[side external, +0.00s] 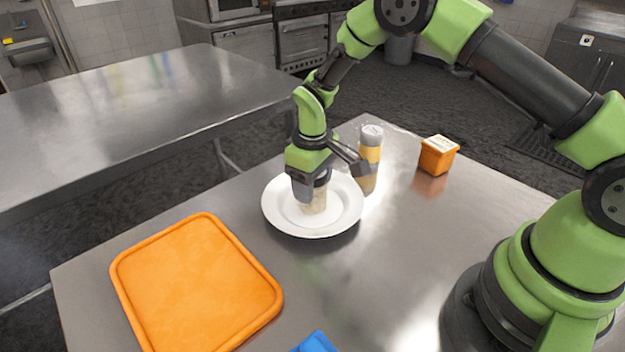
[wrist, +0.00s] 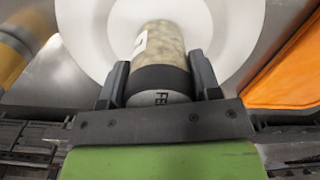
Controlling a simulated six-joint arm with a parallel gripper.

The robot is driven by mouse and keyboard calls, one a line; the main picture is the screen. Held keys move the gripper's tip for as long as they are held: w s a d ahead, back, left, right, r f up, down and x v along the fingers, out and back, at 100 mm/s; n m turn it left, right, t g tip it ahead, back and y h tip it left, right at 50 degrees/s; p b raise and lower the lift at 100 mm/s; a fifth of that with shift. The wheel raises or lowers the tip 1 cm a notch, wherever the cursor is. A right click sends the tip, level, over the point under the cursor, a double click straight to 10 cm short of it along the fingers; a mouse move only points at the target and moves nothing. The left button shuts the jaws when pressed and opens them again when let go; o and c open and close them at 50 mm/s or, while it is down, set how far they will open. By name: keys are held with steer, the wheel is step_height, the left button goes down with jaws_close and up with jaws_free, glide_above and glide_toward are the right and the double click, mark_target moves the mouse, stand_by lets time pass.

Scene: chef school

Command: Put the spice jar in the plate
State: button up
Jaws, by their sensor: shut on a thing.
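The spice jar (wrist: 160,58) has a pale speckled body, a dark band and a light lid with lettering in the wrist view. My gripper (wrist: 160,85) is shut on it, with a finger on each side near its lid end. In the side view the jar (side external: 314,203) is upright over the middle of the white plate (side external: 275,210), its upper part hidden by my gripper (side external: 318,185). Its bottom is at or very near the plate surface; I cannot tell whether it touches. The plate also shows behind the jar in the wrist view (wrist: 95,30).
A second jar with a yellow band and grey lid (side external: 371,150) stands close behind the plate's right side. An orange box (side external: 438,155) stands farther right. An orange tray (side external: 197,285) lies front left. A blue item (side external: 316,343) shows at the bottom edge. The table's right side is clear.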

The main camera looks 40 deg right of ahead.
steer(key=o, duration=1)
step_height(320, 180, up, 12)
steer(key=shift+r, duration=0.2)
steer(key=s+r+m+t, duration=0.2)
steer(key=s+r, duration=0.3)
steer(key=r, duration=0.4)
steer(key=s+r+m+t, duration=0.1)
steer(key=s+r, duration=0.1)
steer(key=s, duration=0.4)
steer(key=s+r+m+t+y, duration=0.1)
steer(key=s+r+m+t, duration=0.1)
steer(key=s, duration=0.4)
steer(key=s+r+m+t+y, duration=0.1)
steer(key=s+m+t, duration=0.1)
steer(key=s, duration=0.4)
steer(key=shift+s+d+r, duration=0.15)
steer(key=shift+r, duration=0.25)
